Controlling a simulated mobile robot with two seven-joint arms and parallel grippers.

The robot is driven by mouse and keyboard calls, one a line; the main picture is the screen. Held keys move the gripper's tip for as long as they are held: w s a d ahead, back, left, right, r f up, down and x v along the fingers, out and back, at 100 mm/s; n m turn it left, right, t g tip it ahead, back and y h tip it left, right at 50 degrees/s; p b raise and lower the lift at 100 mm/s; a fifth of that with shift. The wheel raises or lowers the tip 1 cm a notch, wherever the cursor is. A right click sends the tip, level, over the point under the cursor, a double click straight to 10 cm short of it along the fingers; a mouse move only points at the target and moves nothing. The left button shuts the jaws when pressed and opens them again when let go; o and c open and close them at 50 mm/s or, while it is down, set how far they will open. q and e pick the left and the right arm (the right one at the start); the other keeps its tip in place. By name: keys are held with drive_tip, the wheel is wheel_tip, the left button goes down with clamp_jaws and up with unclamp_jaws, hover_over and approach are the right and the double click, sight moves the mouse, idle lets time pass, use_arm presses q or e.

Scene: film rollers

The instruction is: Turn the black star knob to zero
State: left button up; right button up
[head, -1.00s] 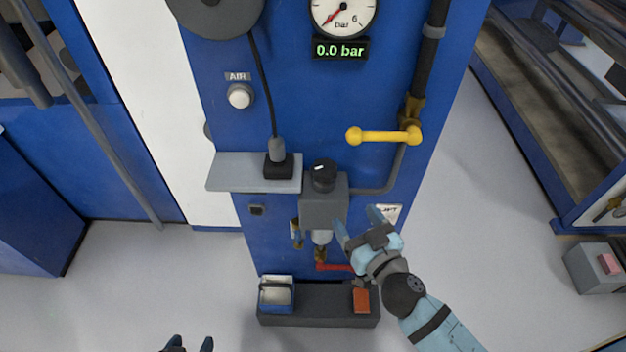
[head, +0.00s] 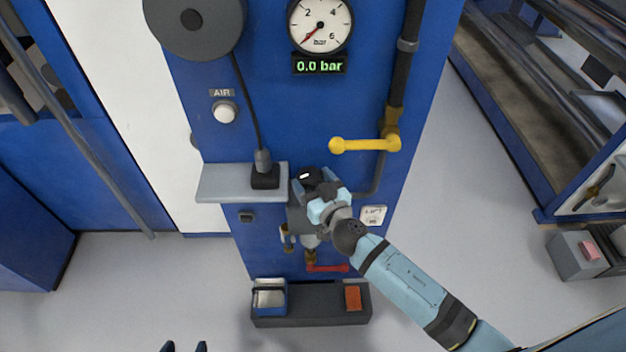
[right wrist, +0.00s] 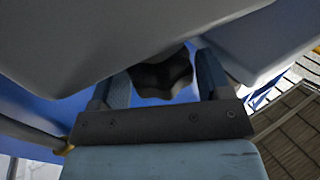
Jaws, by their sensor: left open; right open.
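The black star knob (head: 309,177) sits on top of the grey regulator body (head: 301,222) on the blue panel. In the right wrist view the knob (right wrist: 162,76) shows dark and lobed between the two fingers. My right gripper (head: 318,184) is open at the knob, with a finger on either side; I cannot tell whether either finger touches it. The gauge (head: 320,25) has its needle low on the scale, and the display (head: 319,65) below reads 0.0 bar. My left gripper (head: 184,347) is open at the bottom edge, empty, with only its fingertips showing.
A grey shelf (head: 225,183) with a black plug block (head: 265,178) stands just left of the knob. A yellow lever (head: 362,145) is to the upper right. A red lever (head: 328,268) and a dark tray (head: 315,314) are below.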

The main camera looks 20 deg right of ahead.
drive_tip(key=c, duration=0.6)
drive_tip(key=shift+c, duration=0.2)
